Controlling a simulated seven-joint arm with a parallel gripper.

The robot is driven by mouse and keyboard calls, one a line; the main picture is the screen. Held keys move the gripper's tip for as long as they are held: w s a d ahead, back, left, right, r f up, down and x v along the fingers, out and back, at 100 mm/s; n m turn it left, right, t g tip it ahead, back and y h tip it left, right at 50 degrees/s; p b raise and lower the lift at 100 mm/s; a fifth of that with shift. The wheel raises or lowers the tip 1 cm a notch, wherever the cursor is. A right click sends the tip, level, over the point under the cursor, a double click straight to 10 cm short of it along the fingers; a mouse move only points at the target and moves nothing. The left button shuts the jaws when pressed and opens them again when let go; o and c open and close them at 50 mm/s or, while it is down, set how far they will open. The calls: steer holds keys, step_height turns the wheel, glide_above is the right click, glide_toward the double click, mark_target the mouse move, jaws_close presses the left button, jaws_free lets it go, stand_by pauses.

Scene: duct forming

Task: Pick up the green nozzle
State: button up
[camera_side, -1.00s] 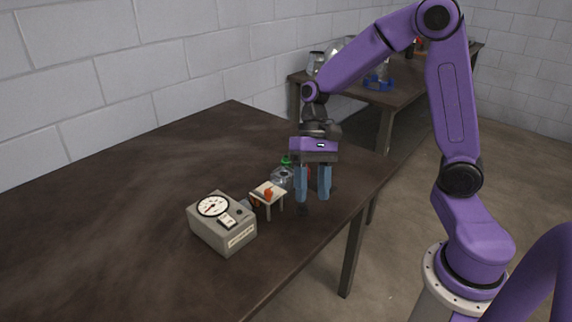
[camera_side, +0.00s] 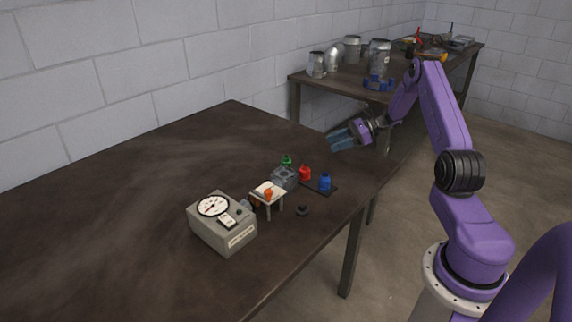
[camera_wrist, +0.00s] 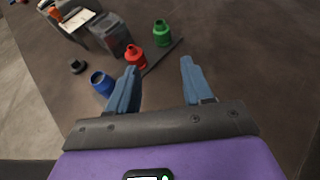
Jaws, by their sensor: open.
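The green nozzle (camera_side: 287,160) stands on the dark table behind a grey block in the side view. In the wrist view the green nozzle (camera_wrist: 162,33) is upright ahead of my fingers, clear of them. My gripper (camera_side: 337,139) is open and empty, off to the right of the nozzles near the table's back right edge. In the wrist view the two blue fingers of my gripper (camera_wrist: 160,78) are spread apart with nothing between them. A red nozzle (camera_side: 305,173) and a blue nozzle (camera_side: 325,181) stand near the green one.
A grey block (camera_side: 284,178), a small white stand (camera_side: 267,189) with an orange piece, a gauge box (camera_side: 222,224) and a small black knob (camera_side: 302,210) are close by. A back bench (camera_side: 350,92) holds metal ducts. The table's left half is clear.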

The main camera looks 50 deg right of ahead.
glide_toward(290, 160)
steer(key=w+a+f, duration=0.1)
steer(key=w, duration=0.1)
steer(key=w+a+f, duration=0.1)
steer(key=shift+w+a+f, duration=0.15)
steer(key=shift+w+f, duration=0.15)
steer(key=shift+w, duration=0.05)
steer(key=shift+x, duration=2.55)
steer(key=shift+a+r, duration=0.1)
steer(key=shift+r, duration=0.05)
steer(key=c, duration=0.8)
steer(key=shift+r, duration=0.15)
